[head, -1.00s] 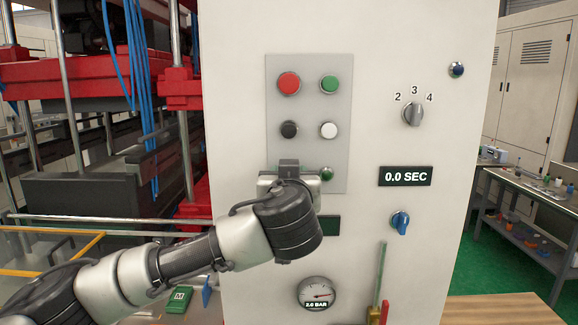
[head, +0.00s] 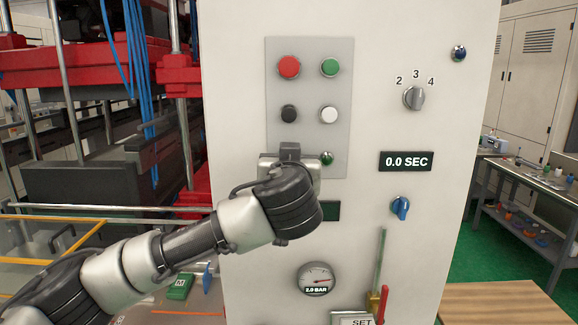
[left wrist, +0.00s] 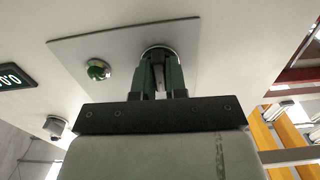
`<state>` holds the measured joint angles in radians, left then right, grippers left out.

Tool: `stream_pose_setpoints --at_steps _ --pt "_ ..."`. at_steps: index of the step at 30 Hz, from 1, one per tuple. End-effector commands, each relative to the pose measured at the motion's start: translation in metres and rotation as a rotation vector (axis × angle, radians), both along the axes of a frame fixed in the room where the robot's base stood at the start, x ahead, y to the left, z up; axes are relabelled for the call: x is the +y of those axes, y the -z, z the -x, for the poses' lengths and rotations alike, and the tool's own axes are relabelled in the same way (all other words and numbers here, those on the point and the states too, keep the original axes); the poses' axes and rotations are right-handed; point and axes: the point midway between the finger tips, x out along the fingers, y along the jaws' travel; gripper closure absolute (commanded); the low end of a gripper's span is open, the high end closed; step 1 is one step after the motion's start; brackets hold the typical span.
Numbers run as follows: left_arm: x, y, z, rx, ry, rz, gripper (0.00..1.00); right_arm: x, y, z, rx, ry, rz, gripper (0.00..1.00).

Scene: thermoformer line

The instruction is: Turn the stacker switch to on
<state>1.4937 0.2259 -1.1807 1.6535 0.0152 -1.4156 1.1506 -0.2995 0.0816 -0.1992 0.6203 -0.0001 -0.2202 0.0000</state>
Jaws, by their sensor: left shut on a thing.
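My left gripper (head: 290,152) is up against the lower left of the grey control panel (head: 309,138). In the left wrist view, its fingers (left wrist: 160,68) are closed around a round switch with a silver ring (left wrist: 158,50) on the panel face. The gripper hides most of this switch, so its turn position and label cannot be read. A green round control (head: 327,158) sits just right of the gripper. It also shows in the left wrist view (left wrist: 98,69), apart from the fingers. My right gripper is not in view.
Red (head: 289,67), green (head: 330,67), black (head: 289,113) and white (head: 328,115) buttons sit above the gripper. A grey selector (head: 413,97), a blue knob (head: 400,207) and a pressure gauge (head: 316,279) are nearby. Red machine frames (head: 85,70) stand left.

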Motion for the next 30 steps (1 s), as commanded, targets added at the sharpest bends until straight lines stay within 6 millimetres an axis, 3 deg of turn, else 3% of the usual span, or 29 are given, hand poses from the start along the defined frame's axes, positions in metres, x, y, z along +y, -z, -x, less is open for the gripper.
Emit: stream_pose_setpoints --at_steps 6,11,30 --pt "-0.001 0.009 0.000 0.002 0.002 -0.108 1.00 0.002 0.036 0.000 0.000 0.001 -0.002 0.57" --pt "-0.002 0.007 0.000 0.002 0.002 -0.242 1.00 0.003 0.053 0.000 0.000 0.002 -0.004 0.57" --pt "-0.003 0.001 0.000 0.001 0.000 -0.859 1.00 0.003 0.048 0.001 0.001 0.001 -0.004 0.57"
